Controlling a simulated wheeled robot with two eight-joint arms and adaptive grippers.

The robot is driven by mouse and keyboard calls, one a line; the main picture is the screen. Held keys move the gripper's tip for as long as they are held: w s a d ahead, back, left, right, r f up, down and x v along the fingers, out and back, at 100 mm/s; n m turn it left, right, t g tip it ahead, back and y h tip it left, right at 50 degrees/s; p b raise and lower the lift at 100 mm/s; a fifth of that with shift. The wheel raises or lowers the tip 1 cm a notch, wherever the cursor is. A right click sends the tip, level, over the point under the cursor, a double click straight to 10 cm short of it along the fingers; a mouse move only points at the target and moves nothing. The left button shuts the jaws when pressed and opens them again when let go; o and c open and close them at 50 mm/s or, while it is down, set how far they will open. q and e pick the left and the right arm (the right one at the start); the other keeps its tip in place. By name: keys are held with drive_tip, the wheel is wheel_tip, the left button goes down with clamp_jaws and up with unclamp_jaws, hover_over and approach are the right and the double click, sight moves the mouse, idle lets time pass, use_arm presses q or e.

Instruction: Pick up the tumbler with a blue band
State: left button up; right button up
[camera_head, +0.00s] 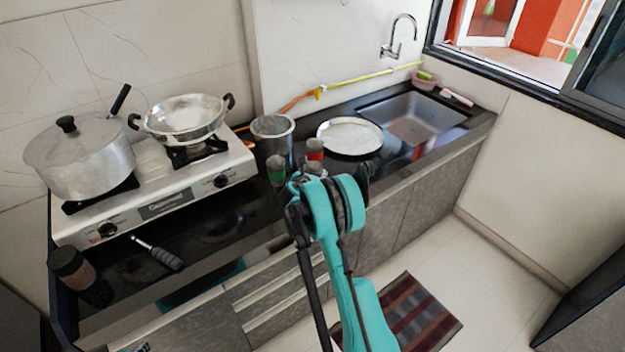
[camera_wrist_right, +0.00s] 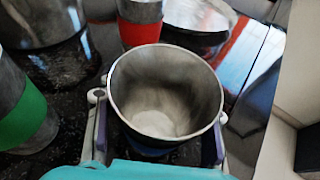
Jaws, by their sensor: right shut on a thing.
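The held tumbler (camera_wrist_right: 165,90) is a steel cup, seen from above in the right wrist view with its open mouth facing the camera. A strip of blue (camera_wrist_right: 150,152) shows low on its near side. My right gripper (camera_wrist_right: 156,125) is shut on it, one finger at each side. In the head view my right gripper (camera_head: 308,182) is over the counter and mostly hides this tumbler. A red-banded tumbler (camera_head: 315,150) stands just behind, and a green-banded one (camera_head: 276,170) stands to the left. My left gripper is not in view.
A steel pot (camera_head: 272,138) and a round plate (camera_head: 350,136) stand behind the tumblers. The sink (camera_head: 410,112) is at right. The stove (camera_head: 150,210) with a lidded pot (camera_head: 80,160) and a wok (camera_head: 183,120) is at left. A jar (camera_head: 72,268) stands at the front left.

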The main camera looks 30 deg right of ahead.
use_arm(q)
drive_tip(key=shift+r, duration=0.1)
use_arm(e)
drive_tip(key=shift+r, duration=0.15)
drive_tip(key=shift+c, duration=0.2)
